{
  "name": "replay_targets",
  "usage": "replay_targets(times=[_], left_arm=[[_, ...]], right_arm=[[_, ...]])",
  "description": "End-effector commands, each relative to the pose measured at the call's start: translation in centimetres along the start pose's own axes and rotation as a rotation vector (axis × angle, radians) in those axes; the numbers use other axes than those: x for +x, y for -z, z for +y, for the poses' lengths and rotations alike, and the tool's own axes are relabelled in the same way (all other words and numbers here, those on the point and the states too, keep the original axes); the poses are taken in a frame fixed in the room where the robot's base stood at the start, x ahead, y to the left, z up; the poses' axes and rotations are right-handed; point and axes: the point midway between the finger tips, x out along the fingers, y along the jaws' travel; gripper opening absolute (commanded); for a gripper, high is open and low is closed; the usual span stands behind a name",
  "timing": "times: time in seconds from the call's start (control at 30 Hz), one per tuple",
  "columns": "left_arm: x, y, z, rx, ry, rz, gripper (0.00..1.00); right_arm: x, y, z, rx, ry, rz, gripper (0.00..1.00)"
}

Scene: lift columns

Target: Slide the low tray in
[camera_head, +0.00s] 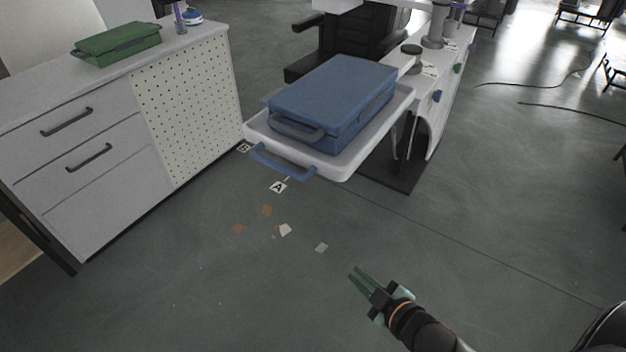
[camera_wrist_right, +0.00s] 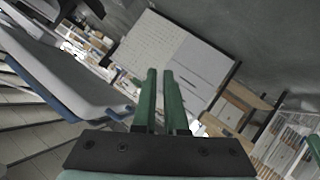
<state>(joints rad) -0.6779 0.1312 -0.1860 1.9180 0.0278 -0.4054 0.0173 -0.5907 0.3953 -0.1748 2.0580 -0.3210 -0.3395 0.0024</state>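A white tray (camera_head: 350,167) with a blue bar handle (camera_head: 283,164) on its near edge juts out over the floor beside the white counter at right. A blue case (camera_head: 335,92) with its own handle lies on the tray. My right gripper (camera_head: 359,271) is in front of and below the tray, well apart from its handle. Its two green fingers, also in the right wrist view (camera_wrist_right: 161,72), have a narrow gap between them and hold nothing. A pale blue-edged shape at left in the wrist view may be the tray. My left gripper is not in view.
A grey drawer cabinet (camera_head: 85,155) with a perforated panel stands at left, with a green case (camera_head: 118,43) on top. A white counter (camera_head: 445,60) with knobs stands at right. Floor labels A (camera_head: 278,187) and B lie near the tray. The front floor is mostly clear.

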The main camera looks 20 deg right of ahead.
Motion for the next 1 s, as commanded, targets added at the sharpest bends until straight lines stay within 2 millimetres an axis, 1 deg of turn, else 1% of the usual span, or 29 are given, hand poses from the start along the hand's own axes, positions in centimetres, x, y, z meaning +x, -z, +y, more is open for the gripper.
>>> replay_targets(times=[0.03, 0.07, 0.1, 0.2, 0.3, 0.4, 0.53, 0.67, 0.83, 1.0], left_arm=[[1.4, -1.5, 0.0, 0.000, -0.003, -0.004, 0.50], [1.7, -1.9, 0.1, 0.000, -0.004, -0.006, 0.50], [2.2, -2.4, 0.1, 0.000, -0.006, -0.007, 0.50], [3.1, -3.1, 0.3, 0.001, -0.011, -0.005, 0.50], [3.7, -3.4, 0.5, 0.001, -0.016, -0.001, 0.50], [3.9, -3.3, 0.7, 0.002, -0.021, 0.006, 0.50], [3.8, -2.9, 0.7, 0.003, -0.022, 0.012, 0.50], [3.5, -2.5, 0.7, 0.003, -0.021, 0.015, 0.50], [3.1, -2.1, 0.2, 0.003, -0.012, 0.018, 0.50], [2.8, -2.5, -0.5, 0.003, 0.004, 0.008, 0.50]], right_arm=[[0.9, 1.1, 2.1, -0.174, -0.048, 0.078, 0.03], [1.0, 2.3, 3.2, -0.267, -0.077, 0.118, 0.00], [1.0, 3.8, 4.6, -0.389, -0.114, 0.170, 0.00], [0.5, 7.4, 6.8, -0.652, -0.198, 0.284, 0.00], [-0.3, 10.3, 7.8, -0.844, -0.262, 0.368, 0.00], [-1.0, 11.9, 8.1, -0.957, -0.300, 0.416, 0.00], [-1.2, 12.8, 8.3, -1.004, -0.318, 0.435, 0.00], [-0.6, 13.3, 8.5, -1.002, -0.320, 0.434, 0.00], [0.8, 14.2, 8.7, -1.002, -0.319, 0.434, 0.00], [2.6, 15.1, 8.8, -0.999, -0.320, 0.432, 0.00]])
